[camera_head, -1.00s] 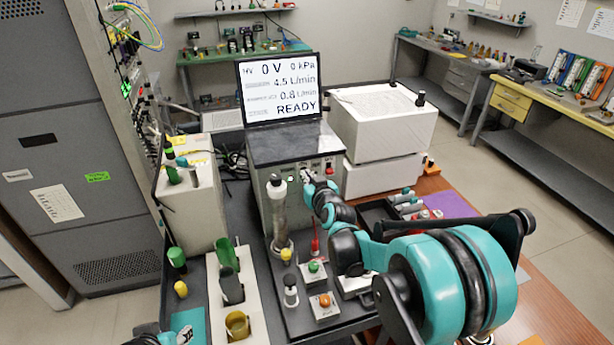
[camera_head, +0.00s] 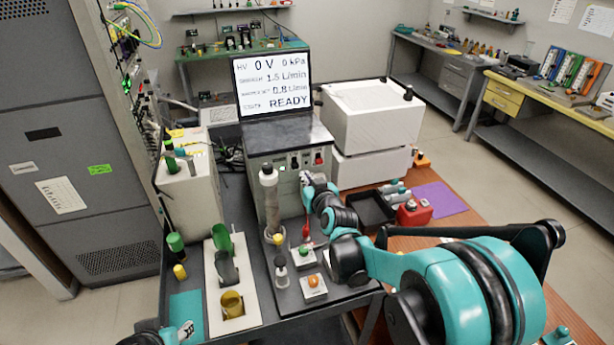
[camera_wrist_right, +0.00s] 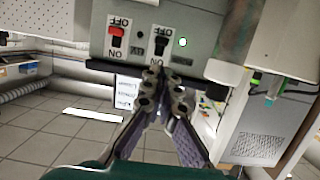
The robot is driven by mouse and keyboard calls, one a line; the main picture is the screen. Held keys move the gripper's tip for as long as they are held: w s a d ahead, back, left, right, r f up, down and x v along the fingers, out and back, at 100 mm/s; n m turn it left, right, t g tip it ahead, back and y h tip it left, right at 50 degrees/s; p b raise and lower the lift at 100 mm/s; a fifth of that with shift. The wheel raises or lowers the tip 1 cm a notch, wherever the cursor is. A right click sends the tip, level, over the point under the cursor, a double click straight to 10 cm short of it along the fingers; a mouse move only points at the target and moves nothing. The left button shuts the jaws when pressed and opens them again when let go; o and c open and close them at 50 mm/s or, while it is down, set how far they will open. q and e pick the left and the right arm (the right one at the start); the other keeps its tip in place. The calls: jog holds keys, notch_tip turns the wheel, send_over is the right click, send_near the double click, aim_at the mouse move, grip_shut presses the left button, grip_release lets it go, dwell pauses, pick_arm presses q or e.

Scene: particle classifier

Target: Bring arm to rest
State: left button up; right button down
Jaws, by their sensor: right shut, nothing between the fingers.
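My right arm reaches in from the right in the head view. Its gripper (camera_head: 306,178) is in front of the grey control box (camera_head: 262,185), just below its switches. In the wrist view the right gripper (camera_wrist_right: 153,76) has its fingertips together, with nothing between them. The tips are just below a black switch (camera_wrist_right: 160,44) marked ON and OFF; whether they touch the box cannot be told. A red switch (camera_wrist_right: 117,37) is to the left.
The screen (camera_head: 273,85) reads 0 V, 1.5 L/min and READY. A glass column (camera_head: 270,205), buttons (camera_head: 315,286) and a white holder (camera_head: 222,285) stand left of my arm. A red can (camera_head: 414,214) and white boxes (camera_head: 375,115) are to the right.

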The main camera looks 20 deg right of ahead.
jog(key=s+f+g+b, duration=0.2)
jog(key=s+f+g, duration=0.2)
jog(key=s, duration=1.2)
jog(key=s+a+f+g+b, duration=0.1)
jog(key=s+f+g, duration=0.3)
jog(key=s, duration=1.3)
notch_tip(320, 180, down, 3)
jog(key=shift+s+a+r+h+b, duration=0.15)
jog(key=shift+s+a+h+b, duration=0.15)
jog(key=shift+b, duration=0.45)
dwell(2.0)
